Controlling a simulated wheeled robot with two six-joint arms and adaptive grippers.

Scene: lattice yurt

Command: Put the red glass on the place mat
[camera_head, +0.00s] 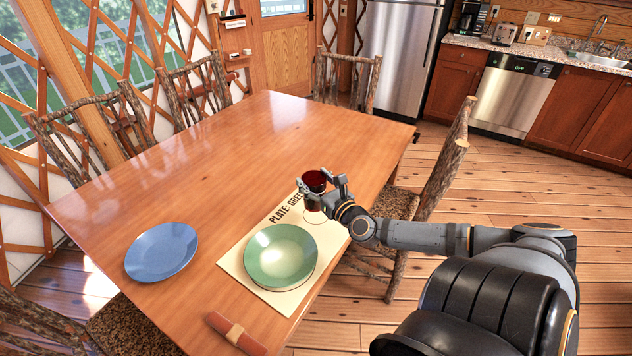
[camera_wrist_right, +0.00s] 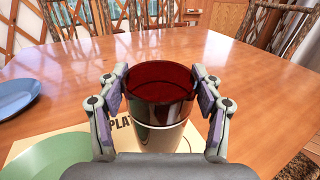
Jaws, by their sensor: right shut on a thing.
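The red glass (camera_head: 315,180) is upright between the fingers of my right gripper (camera_head: 321,187). In the wrist view the red glass (camera_wrist_right: 160,95) shows a dark red upper part and a clearer lower part, with a finger pad against each side. It is at the far right end of the cream place mat (camera_head: 325,238), near a circle outline drawn there. I cannot tell whether its base touches the mat. A green plate (camera_head: 281,257) lies on the mat, beside printed words partly hidden by the gripper. My left gripper is not in view.
A blue plate (camera_head: 161,251) lies on the wooden table (camera_head: 215,160) left of the mat. A rolled napkin (camera_head: 236,334) lies at the near edge. Log chairs stand around; one (camera_head: 446,160) is close to my right arm. The table's far part is clear.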

